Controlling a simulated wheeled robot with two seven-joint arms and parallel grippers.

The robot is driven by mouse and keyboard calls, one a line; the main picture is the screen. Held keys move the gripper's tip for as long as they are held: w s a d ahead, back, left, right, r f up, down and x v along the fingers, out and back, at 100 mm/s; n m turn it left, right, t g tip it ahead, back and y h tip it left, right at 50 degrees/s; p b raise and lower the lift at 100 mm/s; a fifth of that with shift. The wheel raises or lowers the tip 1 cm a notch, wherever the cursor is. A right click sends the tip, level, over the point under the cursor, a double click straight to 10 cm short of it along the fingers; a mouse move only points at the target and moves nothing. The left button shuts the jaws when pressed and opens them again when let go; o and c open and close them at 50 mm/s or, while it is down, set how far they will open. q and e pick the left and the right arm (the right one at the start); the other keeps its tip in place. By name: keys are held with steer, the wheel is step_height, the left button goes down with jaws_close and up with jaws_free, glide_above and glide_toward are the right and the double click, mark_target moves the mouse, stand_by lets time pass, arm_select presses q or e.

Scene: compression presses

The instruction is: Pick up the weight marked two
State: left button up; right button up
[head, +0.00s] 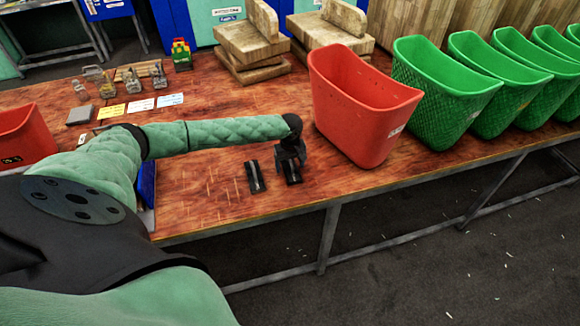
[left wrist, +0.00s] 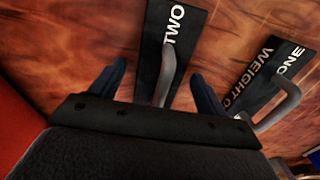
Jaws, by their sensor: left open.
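The weight marked two is a black flat block with a grey handle; in the left wrist view the weight (left wrist: 182,42) lies on the table with its handle between my fingers. In the head view the same weight (head: 293,178) is partly hidden under my gripper. My left gripper (head: 291,160) is open above it, and its two dark fingers also show in the left wrist view (left wrist: 160,90), one on each side of the handle. The weight marked one (head: 256,177) lies just to the left in the head view and to the right in the left wrist view (left wrist: 262,75). My right gripper is not in view.
A red bin (head: 362,108) stands close to the right of my gripper. Several green bins (head: 445,88) line the table's right side. Wooden blocks (head: 250,45) stand at the back. The wooden table's front edge (head: 235,225) is near the weights. Another red bin (head: 22,136) is at far left.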

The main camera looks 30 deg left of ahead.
arm_select(q)
jaws_close()
steer(key=shift+r, duration=0.1)
stand_by(0.3)
steer(key=shift+r, duration=0.1)
